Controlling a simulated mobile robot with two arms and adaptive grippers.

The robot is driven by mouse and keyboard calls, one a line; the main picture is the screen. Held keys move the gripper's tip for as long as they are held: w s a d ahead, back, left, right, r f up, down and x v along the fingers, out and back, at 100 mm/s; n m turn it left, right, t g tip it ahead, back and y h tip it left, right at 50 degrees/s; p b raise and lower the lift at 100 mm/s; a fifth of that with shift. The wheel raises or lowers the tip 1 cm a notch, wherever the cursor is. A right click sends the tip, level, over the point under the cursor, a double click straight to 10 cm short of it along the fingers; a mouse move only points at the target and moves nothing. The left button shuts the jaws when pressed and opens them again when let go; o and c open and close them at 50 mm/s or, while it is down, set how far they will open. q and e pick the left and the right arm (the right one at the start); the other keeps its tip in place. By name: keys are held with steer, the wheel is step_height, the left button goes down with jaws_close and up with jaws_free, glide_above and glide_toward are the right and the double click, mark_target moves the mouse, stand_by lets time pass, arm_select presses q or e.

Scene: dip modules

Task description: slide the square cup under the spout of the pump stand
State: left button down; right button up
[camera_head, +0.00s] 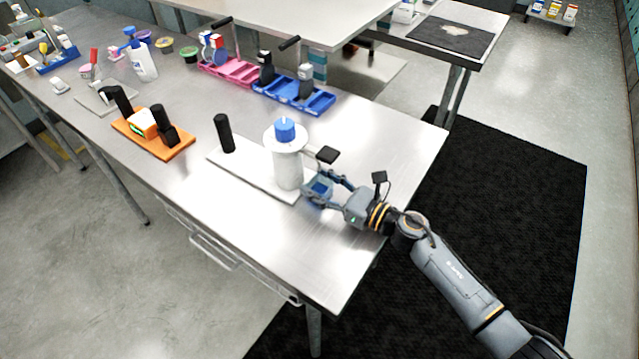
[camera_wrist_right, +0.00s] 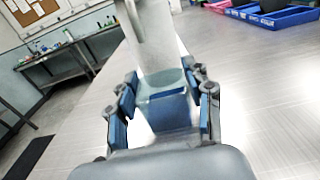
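The pump stand has a white base plate (camera_head: 245,172), a pale cylinder (camera_head: 287,170) under a white disc and a blue cap (camera_head: 285,130). A black plate (camera_head: 327,155) sticks out beside its top on the right. The small square cup (camera_head: 319,188), bluish and see-through, stands beside the cylinder at the base's right end. In the right wrist view the square cup (camera_wrist_right: 164,108) is between both fingers, with the cylinder (camera_wrist_right: 155,45) close behind. My right gripper (camera_head: 324,190) appears shut on the cup, its pads against opposite sides. My left gripper is out of view.
An orange block (camera_head: 170,148) with black posts lies left of the stand. Blue (camera_head: 318,104) and pink (camera_head: 238,75) trays lie behind it. A white spray bottle (camera_head: 143,65) is farther back. The steel table (camera_head: 385,150) is clear right of the stand, up to its edge.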

steer(key=shift+o, duration=1.4)
